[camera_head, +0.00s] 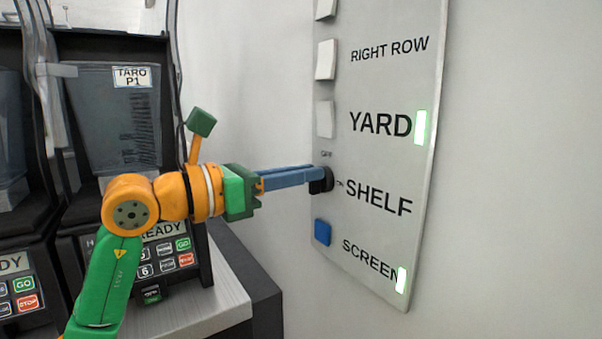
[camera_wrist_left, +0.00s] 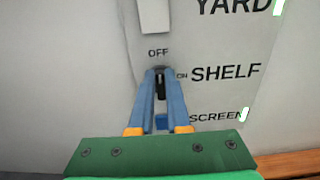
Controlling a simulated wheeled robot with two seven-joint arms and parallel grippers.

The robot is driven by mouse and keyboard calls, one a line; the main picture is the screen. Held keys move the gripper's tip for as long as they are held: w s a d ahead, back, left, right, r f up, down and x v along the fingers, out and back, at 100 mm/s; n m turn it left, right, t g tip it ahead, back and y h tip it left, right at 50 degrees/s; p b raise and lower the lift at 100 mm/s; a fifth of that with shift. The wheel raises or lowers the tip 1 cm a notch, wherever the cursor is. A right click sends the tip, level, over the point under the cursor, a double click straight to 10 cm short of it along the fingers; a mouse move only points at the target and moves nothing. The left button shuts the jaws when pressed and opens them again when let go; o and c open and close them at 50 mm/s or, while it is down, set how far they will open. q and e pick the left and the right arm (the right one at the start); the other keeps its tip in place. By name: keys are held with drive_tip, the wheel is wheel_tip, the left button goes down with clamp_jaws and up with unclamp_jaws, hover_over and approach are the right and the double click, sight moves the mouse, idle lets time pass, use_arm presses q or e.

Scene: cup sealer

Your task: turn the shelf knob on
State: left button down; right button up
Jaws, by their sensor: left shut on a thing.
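The shelf knob (camera_head: 325,181) is a small black knob on the grey wall panel (camera_head: 385,60), left of the word SHELF, with OFF above it and ON to its right. My left gripper (camera_head: 318,176) reaches it from the left, its blue fingers shut on the knob. In the left wrist view the knob (camera_wrist_left: 161,84) shows between the two fingertips (camera_wrist_left: 161,80), below the OFF label. The fingers partly hide it, so I cannot tell its exact angle. No green light shows beside SHELF. My right gripper is not in view.
White switches (camera_head: 325,119) sit above the knob and a blue switch (camera_head: 322,232) sits just below. Green lights show beside YARD (camera_head: 420,127) and SCREEN (camera_head: 402,280). Dispenser machines (camera_head: 118,120) stand on a counter (camera_head: 195,305) at the left. The wall right of the panel is clear.

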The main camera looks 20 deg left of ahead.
use_arm(q)
drive_tip(key=shift+s+d+f+m+b, duration=0.15)
drive_tip(key=shift+d+f+m, duration=0.1)
drive_tip(key=shift+m, duration=2.7)
drive_tip(key=shift+s+d+f+m+b, duration=0.15)
drive_tip(key=shift+f+m, duration=0.1)
drive_tip(key=shift+m, duration=2.75)
drive_tip(key=shift+s+d+f+m+b, duration=0.15)
drive_tip(key=shift+f+m, duration=0.1)
drive_tip(key=shift+m, duration=2.7)
drive_tip(key=c, duration=0.9)
unclamp_jaws()
